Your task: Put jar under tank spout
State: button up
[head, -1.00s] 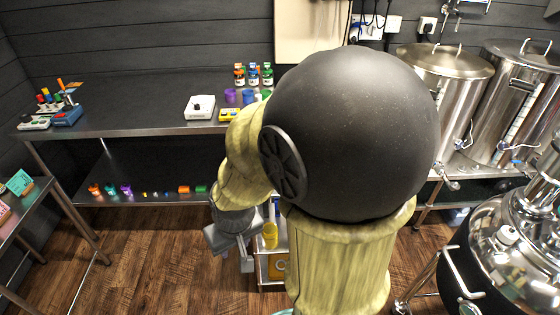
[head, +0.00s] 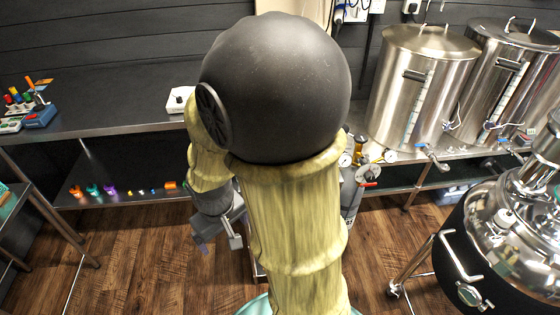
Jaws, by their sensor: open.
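My gripper (head: 219,243) hangs low at the left of my arm, in front of the steel workbench, with its jaws open and nothing clearly seen between them. One steel tank (head: 420,85) with a lid stands at the back right, with a tap spout (head: 432,155) low on its front. A second steel tank (head: 515,85) stands to its right, with its own tap (head: 512,150). My gripper is well to the left of both spouts. I cannot make out which thing is the jar; my arm hides part of the workbench.
A steel workbench (head: 100,105) holds a white device (head: 181,99) and a coloured rack (head: 30,108). Small coloured items (head: 108,189) lie on its lower shelf. A large dark vessel with a shiny top (head: 510,215) fills the right. Wooden floor (head: 150,260) is clear at left.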

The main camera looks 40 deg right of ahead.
jog(key=w+d+f+n+g+h, duration=0.45)
jog(key=d+f+n+h, duration=0.5)
jog(key=d, duration=0.35)
jog(key=w+d+f+n+t+h, duration=0.1)
jog(key=w+n+t+h, duration=0.2)
jog(key=w+n+t, duration=0.1)
jog(key=w+d+f+n+t+h+p, duration=0.1)
jog(key=w+d+n+t+h, duration=0.1)
jog(key=w+n+t+h, duration=0.2)
jog(key=w+n, duration=0.3)
jog(key=w, duration=0.1)
jog(key=shift+d+f, duration=0.2)
jog(key=shift+f, duration=0.05)
jog(key=shift+w, duration=0.1)
jog(key=p+x, duration=0.2)
jog(key=x, duration=1)
jog(key=shift+r, duration=0.1)
jog(key=shift+d, duration=0.15)
